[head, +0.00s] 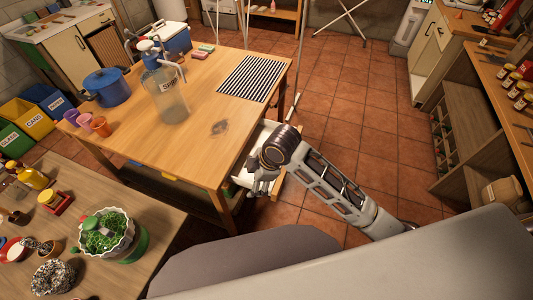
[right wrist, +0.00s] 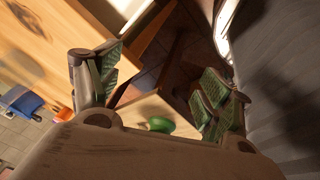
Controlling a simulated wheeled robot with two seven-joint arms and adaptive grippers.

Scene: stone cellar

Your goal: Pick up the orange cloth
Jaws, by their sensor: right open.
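I cannot make out an orange cloth in either view. My right gripper (head: 262,184) is at the open drawer (head: 245,170) on the right side of the wooden table, and partly hides it. In the right wrist view my right gripper (right wrist: 164,80) has its two green-padded fingers wide apart, with nothing held between them. A green rounded object (right wrist: 160,124) shows low between the fingers, next to a pale wooden surface. Much of the drawer's inside is hidden or dark. My left gripper is in neither view.
The wooden table (head: 215,118) carries a blue pot (head: 107,87), a clear dispenser (head: 168,95), cups (head: 100,126) and a striped mat (head: 250,79). A nearer table (head: 150,212) at left holds a bowl of greens (head: 104,233). The tiled floor (head: 350,110) at right is clear.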

